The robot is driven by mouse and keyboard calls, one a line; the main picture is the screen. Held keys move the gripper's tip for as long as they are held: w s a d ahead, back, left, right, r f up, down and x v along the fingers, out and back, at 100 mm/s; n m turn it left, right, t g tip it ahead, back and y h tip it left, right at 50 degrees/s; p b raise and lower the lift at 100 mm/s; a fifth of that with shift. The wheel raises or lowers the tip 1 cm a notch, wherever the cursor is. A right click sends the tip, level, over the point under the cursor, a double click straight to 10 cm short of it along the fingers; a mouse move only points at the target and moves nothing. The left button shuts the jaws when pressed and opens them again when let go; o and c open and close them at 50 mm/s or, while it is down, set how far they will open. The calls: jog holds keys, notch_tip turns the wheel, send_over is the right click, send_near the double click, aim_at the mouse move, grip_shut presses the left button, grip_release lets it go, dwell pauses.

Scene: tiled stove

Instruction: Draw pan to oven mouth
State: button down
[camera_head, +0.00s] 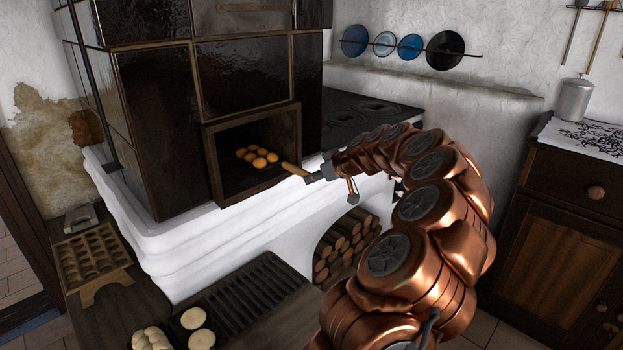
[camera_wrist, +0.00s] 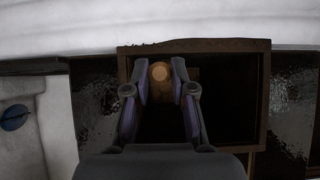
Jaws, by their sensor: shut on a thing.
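The oven (camera_head: 253,150) in the tiled stove is open, with a brown frame around its dark mouth. Several golden buns (camera_head: 258,157) sit inside on a pan whose dark body I cannot make out against the interior. A wooden handle (camera_head: 293,169) sticks out of the mouth at the lower right. My gripper (camera_head: 312,176) is just outside the mouth, shut on this handle. In the wrist view, the handle's round end (camera_wrist: 159,73) shows between my two fingers (camera_wrist: 160,88), with the oven frame (camera_wrist: 262,95) around them.
A white plastered ledge (camera_head: 180,235) runs below the mouth. A dark cooktop (camera_head: 350,115) lies to the right, and stacked firewood (camera_head: 343,245) fills a niche below. In front is a bench with pale rounds (camera_head: 194,318) and a slatted rack (camera_head: 255,295). A wooden mould tray (camera_head: 92,258) is at left.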

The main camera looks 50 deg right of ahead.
jog(key=shift+s+b, duration=0.95)
jog(key=shift+s, duration=0.65)
jog(key=c, duration=0.9)
grip_release()
jog(key=v, duration=1.2)
